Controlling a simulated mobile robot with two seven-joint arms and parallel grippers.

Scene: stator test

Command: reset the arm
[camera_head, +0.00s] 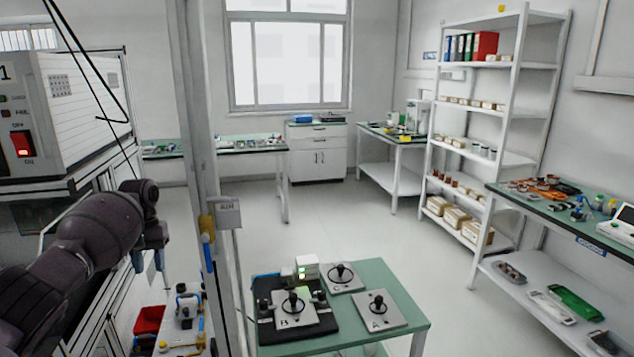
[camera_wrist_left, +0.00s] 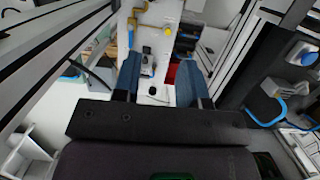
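My left arm comes in from the left in the head view, dark grey and bent. Its gripper (camera_head: 150,264) hangs fingers down, in front of the white bench unit and to the left of the pale upright post. In the left wrist view the two blue fingers of my left gripper (camera_wrist_left: 158,82) stand apart with nothing held between them. Below and beyond them is a white surface with small fittings on it. My right arm and right gripper do not show in either view.
A white test cabinet (camera_head: 85,105) with a lit red switch stands close on the left. The pale post (camera_head: 200,120) rises just right of my gripper. A red bin (camera_head: 148,320) lies low beneath it. A green-topped table (camera_head: 395,285) with black-handled plates stands right; open floor lies beyond.

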